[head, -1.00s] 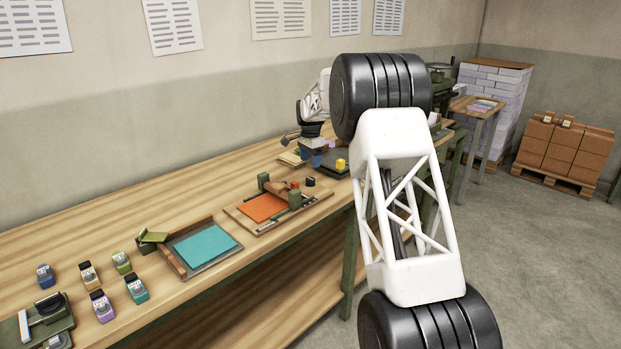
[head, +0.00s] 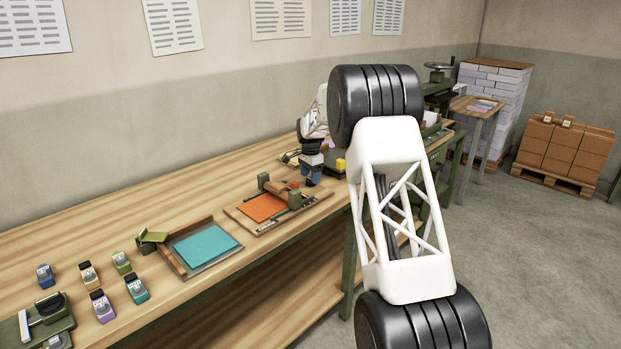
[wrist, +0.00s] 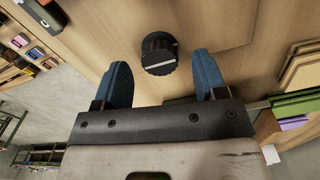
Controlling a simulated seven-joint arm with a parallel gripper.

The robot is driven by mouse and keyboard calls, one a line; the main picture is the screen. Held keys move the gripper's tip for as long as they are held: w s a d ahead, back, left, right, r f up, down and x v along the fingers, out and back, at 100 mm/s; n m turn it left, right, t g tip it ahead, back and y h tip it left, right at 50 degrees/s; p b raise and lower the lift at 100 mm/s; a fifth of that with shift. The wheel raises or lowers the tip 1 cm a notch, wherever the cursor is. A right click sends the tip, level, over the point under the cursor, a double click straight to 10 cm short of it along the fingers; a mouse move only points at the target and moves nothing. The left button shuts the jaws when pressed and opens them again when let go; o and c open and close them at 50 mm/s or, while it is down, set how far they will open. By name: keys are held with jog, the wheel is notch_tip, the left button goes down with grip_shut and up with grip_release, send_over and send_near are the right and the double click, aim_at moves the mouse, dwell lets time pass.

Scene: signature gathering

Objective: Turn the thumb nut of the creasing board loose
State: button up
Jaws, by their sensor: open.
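In the wrist view a black round knob (wrist: 159,53) with ridged sides and a pale line across its top stands on a wooden surface. It looks like the thumb nut. My gripper (wrist: 161,64) is open, its two blue fingers apart, with the knob centred between and partly beyond the tips. No contact shows. In the head view the creasing board (head: 236,213) lies on the bench with an orange sheet (head: 262,207) and a roller between green posts. My gripper (head: 311,176) hangs at its far right side and hides the nut there.
A tray with a teal sheet (head: 205,244) lies left of the board, with several small stamps (head: 137,290) further left. A yellow block (head: 340,166) is close right of my gripper. The wrist view shows stacked wooden pieces (wrist: 300,72) and green pads (wrist: 296,105) at right.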

jog(key=shift+f, duration=0.55)
jog(key=shift+c, duration=0.4)
jog(key=c, duration=0.8)
jog(key=shift+c, duration=0.2)
